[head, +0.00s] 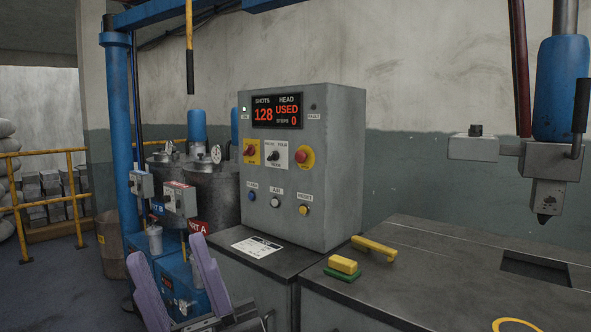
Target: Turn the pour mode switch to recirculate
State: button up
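The grey control box (340,160) stands upright in the middle of the head view. In the middle of its upper control row is a black selector knob (273,156) on a white plate, with small labels around it. It looks like the pour mode switch, but the lettering is too small to read surely, and I cannot tell which label the knob points at. My gripper (167,245) shows at the bottom left, with two lavender fingers spread wide and nothing between them. It is open, below and left of the control box, apart from the knob.
Red knobs on yellow plates (250,151) (304,157) flank the selector, with push buttons (276,203) below. A display (276,111) reads 128 and USED. A yellow-green block (343,268) and yellow handle (374,247) are on the dark bench (430,280). A blue post (118,130) stands left.

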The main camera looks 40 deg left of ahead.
aim_at(275, 155)
jog(key=u, duration=1.3)
jog(key=i+j, duration=0.2)
jog(key=i, duration=0.3)
jog(key=i+j+z, duration=0.1)
jog(key=i, duration=0.35)
jog(key=j, duration=0.1)
